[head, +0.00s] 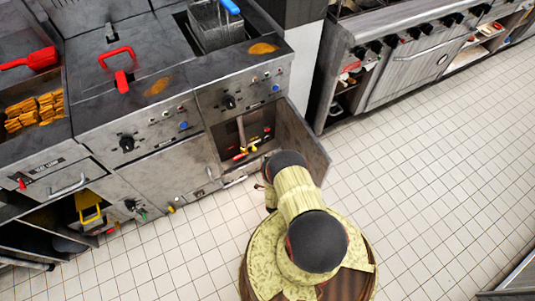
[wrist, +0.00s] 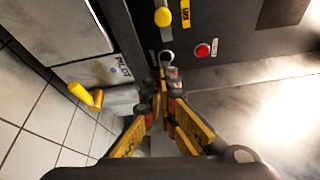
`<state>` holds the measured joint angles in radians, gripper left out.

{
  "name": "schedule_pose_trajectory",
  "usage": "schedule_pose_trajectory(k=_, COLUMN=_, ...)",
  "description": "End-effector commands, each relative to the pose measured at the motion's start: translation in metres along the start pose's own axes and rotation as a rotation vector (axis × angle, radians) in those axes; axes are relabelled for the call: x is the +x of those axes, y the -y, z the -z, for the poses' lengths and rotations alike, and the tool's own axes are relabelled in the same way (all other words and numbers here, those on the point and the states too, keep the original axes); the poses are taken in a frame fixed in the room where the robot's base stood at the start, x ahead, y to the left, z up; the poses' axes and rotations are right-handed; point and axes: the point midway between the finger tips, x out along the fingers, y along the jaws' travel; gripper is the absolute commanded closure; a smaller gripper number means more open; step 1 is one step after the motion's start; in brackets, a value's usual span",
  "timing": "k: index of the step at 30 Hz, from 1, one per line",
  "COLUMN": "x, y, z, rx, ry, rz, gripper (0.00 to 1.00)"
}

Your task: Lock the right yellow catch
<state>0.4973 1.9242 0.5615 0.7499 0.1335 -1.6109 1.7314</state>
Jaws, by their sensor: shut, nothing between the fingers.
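My gripper (wrist: 166,78) is shut and empty in the wrist view, its fingertips close to a dark panel and just short of a small round metal part (wrist: 166,56). I cannot tell whether they touch it. A yellow knob (wrist: 162,16) stands on that panel beyond the tips. A yellow lever-like handle (wrist: 86,94) sticks out at the left, beside a "PILOT" label. I cannot tell which of these is the right yellow catch. In the head view, my arm hides most of the gripper. Red and yellow parts (head: 244,152) show inside the open fryer cabinet.
A red button (wrist: 202,50) is on the panel, right of the fingertips. A small yellow part (head: 171,209) sits low on the neighbouring unit. Tiled floor (head: 430,190) is clear on the right.

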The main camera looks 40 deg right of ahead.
Motion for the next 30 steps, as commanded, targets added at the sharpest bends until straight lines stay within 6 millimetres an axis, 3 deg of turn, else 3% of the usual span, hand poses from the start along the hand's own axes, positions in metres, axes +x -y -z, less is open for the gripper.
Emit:
schedule_pose_trajectory(k=3, x=-0.017, y=0.001, z=0.000, rx=0.000, ry=0.000, rz=-0.001, gripper=1.00)
schedule_pose_trajectory(k=9, x=-0.029, y=0.000, z=0.000, rx=0.000, ry=0.000, rz=0.000, gripper=1.00)
schedule_pose_trajectory(k=30, x=-0.030, y=-0.001, z=0.001, rx=-0.041, ry=-0.001, rz=-0.003, gripper=1.00)
